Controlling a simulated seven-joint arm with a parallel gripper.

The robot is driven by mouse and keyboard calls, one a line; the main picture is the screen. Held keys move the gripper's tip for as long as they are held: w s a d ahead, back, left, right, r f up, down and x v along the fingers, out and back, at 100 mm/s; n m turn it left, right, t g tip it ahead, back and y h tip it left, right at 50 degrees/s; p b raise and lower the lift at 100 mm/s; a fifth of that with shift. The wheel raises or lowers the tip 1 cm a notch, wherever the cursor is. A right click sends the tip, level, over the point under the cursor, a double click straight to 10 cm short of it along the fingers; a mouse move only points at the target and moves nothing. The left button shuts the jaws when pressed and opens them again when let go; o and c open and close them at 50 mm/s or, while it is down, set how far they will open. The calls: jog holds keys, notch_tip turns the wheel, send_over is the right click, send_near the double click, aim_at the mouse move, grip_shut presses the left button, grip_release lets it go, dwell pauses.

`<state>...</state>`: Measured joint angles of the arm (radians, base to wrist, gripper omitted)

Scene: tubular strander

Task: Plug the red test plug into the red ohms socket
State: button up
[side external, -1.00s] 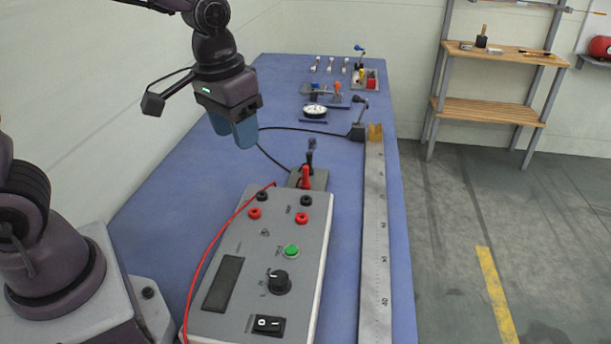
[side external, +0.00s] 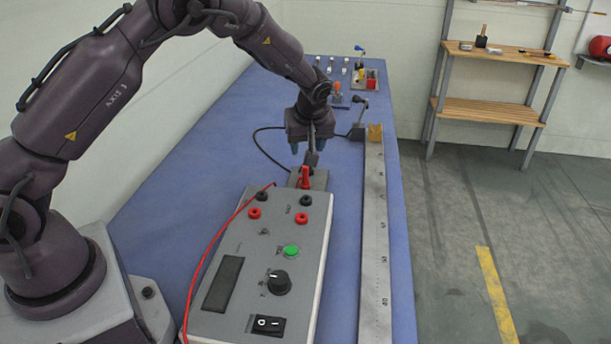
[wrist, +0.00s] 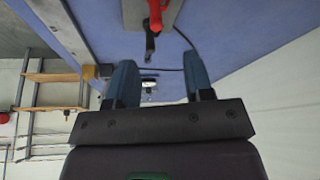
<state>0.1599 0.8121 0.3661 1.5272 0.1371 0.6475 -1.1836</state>
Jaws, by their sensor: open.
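The red test plug (side external: 305,176) stands upright in a small grey holder (side external: 320,181) behind the meter box. It also shows at the top of the wrist view (wrist: 155,14), with a black plug (wrist: 150,42) beside it. My gripper (side external: 309,148) is open and empty, just behind and above the holder, fingers pointing down. In the wrist view its blue fingers (wrist: 158,82) are spread apart, with the plugs beyond them. The grey meter box (side external: 225,318) has two red sockets, one at left (side external: 254,213) and one at right (side external: 302,218). I cannot read which is marked ohms.
Black sockets (side external: 306,200) sit behind the red ones. A red cable (side external: 205,258) runs along the box's left side. A long metal ruler bar (side external: 374,250) lies at right. Black cable (side external: 262,141) loops behind the holder. Blue bench (side external: 160,210) left of the box is clear.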

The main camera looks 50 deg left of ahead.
aim_at(305, 171)
jog(key=x, duration=0.6)
jog(key=shift+w+d+x, duration=0.1)
jog(key=shift+x, duration=1.3)
jog(key=shift+w+d+x, duration=0.1)
jog(key=shift+x, duration=1.3)
grip_shut()
